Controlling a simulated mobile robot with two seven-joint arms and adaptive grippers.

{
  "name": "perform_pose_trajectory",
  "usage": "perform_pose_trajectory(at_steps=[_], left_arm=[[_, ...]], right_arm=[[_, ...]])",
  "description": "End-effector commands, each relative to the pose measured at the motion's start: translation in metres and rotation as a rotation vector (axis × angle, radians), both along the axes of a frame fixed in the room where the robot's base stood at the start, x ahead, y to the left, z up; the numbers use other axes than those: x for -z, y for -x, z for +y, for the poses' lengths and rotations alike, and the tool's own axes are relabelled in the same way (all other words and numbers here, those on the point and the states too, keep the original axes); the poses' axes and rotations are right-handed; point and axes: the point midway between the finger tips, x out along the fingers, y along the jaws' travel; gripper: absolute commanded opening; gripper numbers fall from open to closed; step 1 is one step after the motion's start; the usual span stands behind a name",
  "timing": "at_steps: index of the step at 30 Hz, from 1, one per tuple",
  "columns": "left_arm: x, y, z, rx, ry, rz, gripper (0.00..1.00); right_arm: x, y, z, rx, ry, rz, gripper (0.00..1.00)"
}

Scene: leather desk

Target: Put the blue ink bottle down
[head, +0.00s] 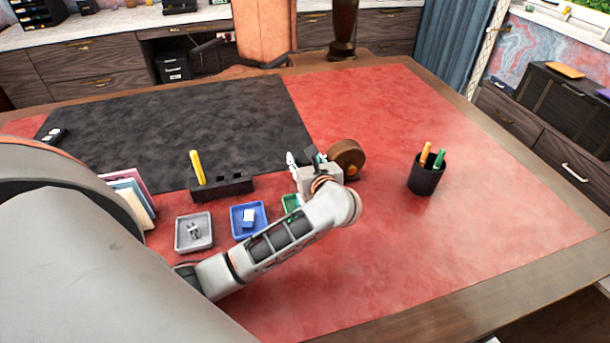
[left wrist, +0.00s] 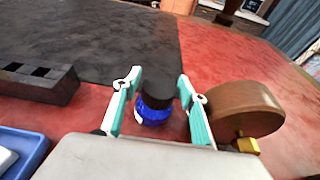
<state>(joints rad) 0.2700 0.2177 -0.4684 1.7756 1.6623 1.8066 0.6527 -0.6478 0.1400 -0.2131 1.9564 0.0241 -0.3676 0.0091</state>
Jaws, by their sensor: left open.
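The blue ink bottle (left wrist: 153,115) has a black cap and stands upright on the red leather near the edge of the black mat, in the left wrist view. My left gripper (left wrist: 158,82) is open, with one teal-lined finger on each side of the bottle; a gap shows beside the bottle on the right. In the head view my left gripper (head: 306,161) is over the middle of the desk, left of a round brown object, and the bottle is hidden behind it. My right gripper is not in view.
The round brown object (head: 346,157) stands close to the right finger. A black slotted holder (head: 222,187) is to the left, with a grey tray (head: 193,247) and a blue tray (head: 237,233) in front. A pen cup (head: 425,178) stands right.

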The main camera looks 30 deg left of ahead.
Motion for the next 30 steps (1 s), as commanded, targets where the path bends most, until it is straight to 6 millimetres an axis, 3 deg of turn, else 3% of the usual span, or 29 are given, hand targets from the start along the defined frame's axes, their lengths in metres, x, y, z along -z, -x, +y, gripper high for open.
perform_pose_trajectory(at_steps=[5, 10, 11, 23, 30], left_arm=[[-0.001, 0.0, 0.0, 0.0, 0.0, -0.001, 0.42], [-0.001, 0.0, 0.0, 0.0, 0.0, -0.001, 0.03], [-0.001, 0.0, 0.0, 0.001, 0.0, -0.002, 0.0], [-0.005, -0.001, -0.001, 0.001, 0.001, -0.004, 0.0], [-0.033, -0.001, 0.0, 0.0, 0.002, -0.008, 0.0]], right_arm=[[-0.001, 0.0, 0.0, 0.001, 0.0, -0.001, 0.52], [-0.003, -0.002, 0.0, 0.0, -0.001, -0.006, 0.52], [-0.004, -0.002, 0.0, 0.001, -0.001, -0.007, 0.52], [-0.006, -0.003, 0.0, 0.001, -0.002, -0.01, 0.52], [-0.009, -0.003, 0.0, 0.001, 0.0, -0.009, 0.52]])
